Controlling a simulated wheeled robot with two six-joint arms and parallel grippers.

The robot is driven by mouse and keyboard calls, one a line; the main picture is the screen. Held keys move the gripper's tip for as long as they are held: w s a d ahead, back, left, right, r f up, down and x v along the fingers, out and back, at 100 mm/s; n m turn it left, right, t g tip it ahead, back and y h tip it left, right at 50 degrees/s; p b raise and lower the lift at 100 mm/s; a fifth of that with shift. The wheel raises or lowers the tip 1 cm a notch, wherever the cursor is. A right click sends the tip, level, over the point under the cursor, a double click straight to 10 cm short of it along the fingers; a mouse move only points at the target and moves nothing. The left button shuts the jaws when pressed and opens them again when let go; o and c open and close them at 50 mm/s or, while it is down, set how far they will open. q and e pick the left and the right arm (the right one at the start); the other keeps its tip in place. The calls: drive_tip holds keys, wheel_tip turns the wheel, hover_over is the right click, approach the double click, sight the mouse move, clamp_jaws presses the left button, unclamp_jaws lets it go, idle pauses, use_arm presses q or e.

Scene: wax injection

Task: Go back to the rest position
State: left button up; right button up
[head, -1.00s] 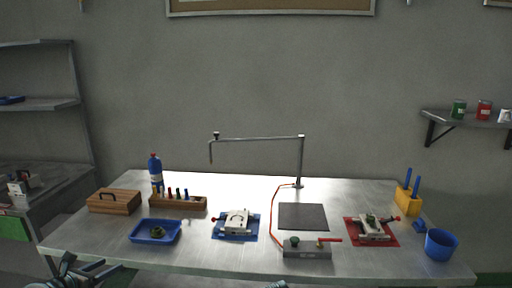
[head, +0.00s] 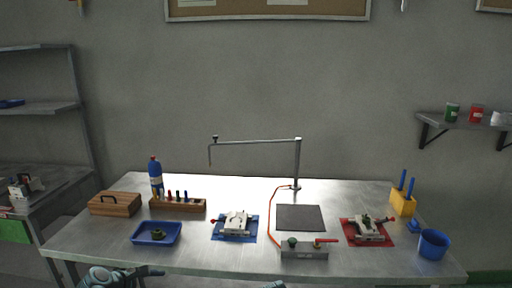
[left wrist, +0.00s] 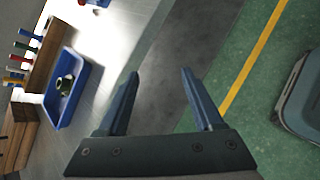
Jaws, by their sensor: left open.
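My left gripper (left wrist: 160,90) is open and empty in the left wrist view, its two fingers apart over the table's front edge and the floor. In the head view part of my left arm shows at the bottom left, below the table's front edge; its fingers are not clear there. Only a small piece of my right arm shows at the bottom middle of the head view, and its gripper cannot be made out. The metal worktable (head: 355,268) spans the head view.
A blue tray (head: 175,229) holding a small dark green part stands near the front left edge. A wooden box (head: 115,205), a tool block (head: 178,206), a blue mat (head: 250,235), a red mat (head: 385,239) and a blue cup (head: 433,245) are also on the table. Green floor (left wrist: 262,100) lies in front.

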use_arm(q)
drive_tip(key=s+d+m+g+y+p, duration=0.2)
drive_tip(key=s+d+m+g+y, duration=0.1)
drive_tip(key=s+d+m, duration=0.5)
drive_tip(key=s+d+f+m+g+y+p, duration=0.1)
drive_tip(key=s+d+m+g+y+p, duration=0.2)
drive_tip(key=s+d+m, duration=0.5)
drive_tip(key=shift+d+f+m+g+y+p, duration=0.4)
drive_tip(key=shift+d+m+g, duration=0.7)
drive_tip(key=shift+d+m, duration=3.3)
drive_tip(key=shift+a+r+m, duration=0.2)
drive_tip(key=shift+a+m, duration=0.6)
drive_tip(key=shift+a, duration=0.05)
